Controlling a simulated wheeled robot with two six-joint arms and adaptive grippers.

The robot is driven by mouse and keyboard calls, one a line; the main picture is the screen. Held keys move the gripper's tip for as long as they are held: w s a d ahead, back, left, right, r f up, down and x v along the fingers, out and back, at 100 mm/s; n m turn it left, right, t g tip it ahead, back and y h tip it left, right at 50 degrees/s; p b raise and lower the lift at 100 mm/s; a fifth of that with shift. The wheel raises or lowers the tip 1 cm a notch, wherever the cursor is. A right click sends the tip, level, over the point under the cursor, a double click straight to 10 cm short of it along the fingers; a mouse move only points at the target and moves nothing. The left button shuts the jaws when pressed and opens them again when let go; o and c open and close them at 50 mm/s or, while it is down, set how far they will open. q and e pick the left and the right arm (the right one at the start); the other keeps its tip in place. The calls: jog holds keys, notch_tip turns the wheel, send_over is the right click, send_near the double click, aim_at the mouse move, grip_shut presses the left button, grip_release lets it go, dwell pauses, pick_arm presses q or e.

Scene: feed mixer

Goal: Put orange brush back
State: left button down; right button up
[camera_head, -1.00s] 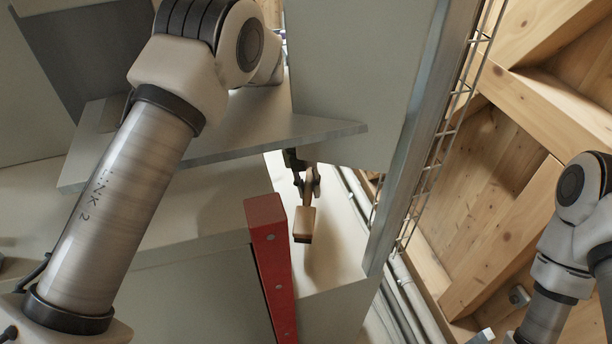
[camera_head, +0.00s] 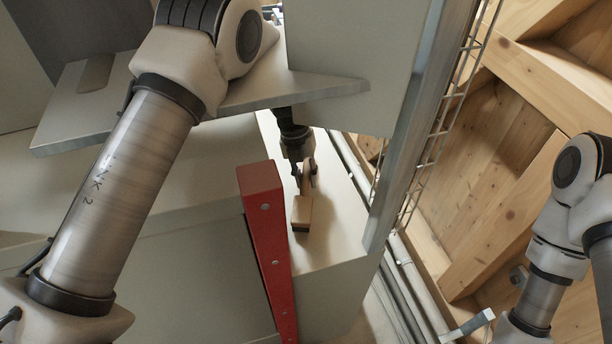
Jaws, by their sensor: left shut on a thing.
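The orange-tan brush (camera_head: 302,211) shows in the head view as a wooden block with a dark underside and a narrower handle running up to my left gripper. My left gripper (camera_head: 304,178) is shut on the handle, below the edge of a grey plate. The brush is in front of a pale ledge, just right of the red post; I cannot tell whether it touches the ledge. My right arm stands at the right edge, and its gripper is not in view.
A red post (camera_head: 262,205) stands close left of the brush. The grey plate (camera_head: 290,90) juts out above the gripper. A pale panel (camera_head: 355,60) and a metal upright (camera_head: 408,130) stand to the right. The pale ledge (camera_head: 345,220) has bare room right of the brush.

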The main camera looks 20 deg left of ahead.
pick_arm(q)
jog(key=shift+s+f, duration=0.2)
jog(key=shift+f, duration=0.15)
jog(key=c, duration=0.9)
grip_release()
jog(key=shift+w, duration=0.1)
jog(key=shift+r, duration=0.1)
jog(key=v, duration=1.1)
jog(key=shift+a+r, duration=0.15)
jog(key=shift+r, duration=0.2)
